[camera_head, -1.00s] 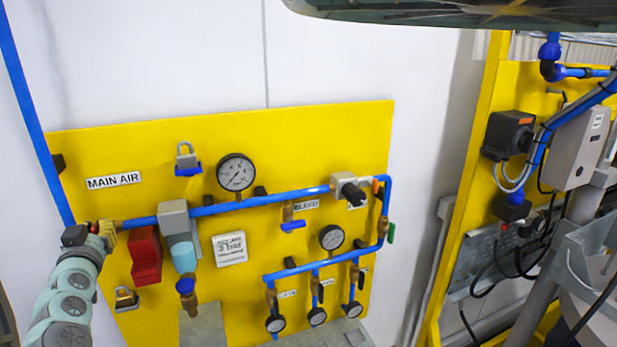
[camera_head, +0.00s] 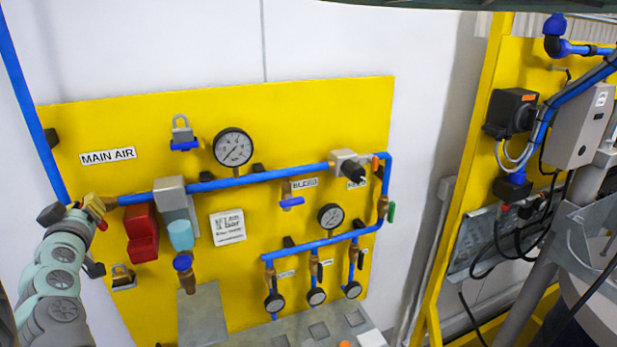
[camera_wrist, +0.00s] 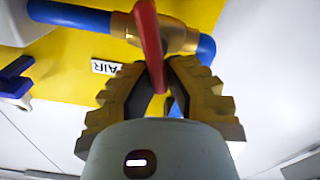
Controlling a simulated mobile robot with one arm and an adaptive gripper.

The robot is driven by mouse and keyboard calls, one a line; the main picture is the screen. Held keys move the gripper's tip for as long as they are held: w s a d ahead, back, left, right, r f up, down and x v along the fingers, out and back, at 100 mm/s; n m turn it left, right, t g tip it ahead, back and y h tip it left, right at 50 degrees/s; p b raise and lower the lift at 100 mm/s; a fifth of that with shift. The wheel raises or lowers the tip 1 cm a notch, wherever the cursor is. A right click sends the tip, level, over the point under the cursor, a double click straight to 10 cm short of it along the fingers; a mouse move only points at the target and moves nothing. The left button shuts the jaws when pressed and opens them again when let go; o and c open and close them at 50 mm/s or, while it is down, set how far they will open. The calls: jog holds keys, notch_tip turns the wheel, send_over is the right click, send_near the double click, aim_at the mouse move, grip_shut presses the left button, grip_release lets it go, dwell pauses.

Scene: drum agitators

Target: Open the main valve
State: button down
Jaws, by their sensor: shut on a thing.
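The main valve is a brass body (camera_wrist: 180,38) on the blue air pipe, with a red lever handle (camera_wrist: 149,42). In the wrist view my gripper (camera_wrist: 160,78) has its yellow ridged fingers shut around the lower end of the handle. In the head view my gripper (camera_head: 96,208) is at the left end of the pipe, just below the MAIN AIR label (camera_head: 107,156). The fingers hide most of the valve there; a small red tip (camera_head: 103,225) shows beside them.
The yellow panel (camera_head: 270,120) carries a large gauge (camera_head: 232,147), a red block (camera_head: 142,235), a grey-blue filter unit (camera_head: 178,215) and smaller valves with gauges below. A vertical blue pipe (camera_head: 32,110) runs beside my arm. A second yellow frame (camera_head: 455,210) stands right.

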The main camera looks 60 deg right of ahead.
jog(key=shift+w+a+f+n+b, duration=0.2)
jog(key=shift+f+n+b, duration=0.55)
jog(key=shift+n, duration=1.5)
jog(key=shift+w+a+f+n+b, duration=0.15)
jog(key=shift+a+n+b, duration=0.15)
jog(key=shift+n+b, duration=1.45)
jog(key=shift+w+a+f+n+b, duration=0.2)
jog(key=shift+f+n+b, duration=0.25)
jog(key=shift+n, duration=2.35)
jog(key=c, duration=1)
grip_release()
jog(key=shift+s, duration=0.15)
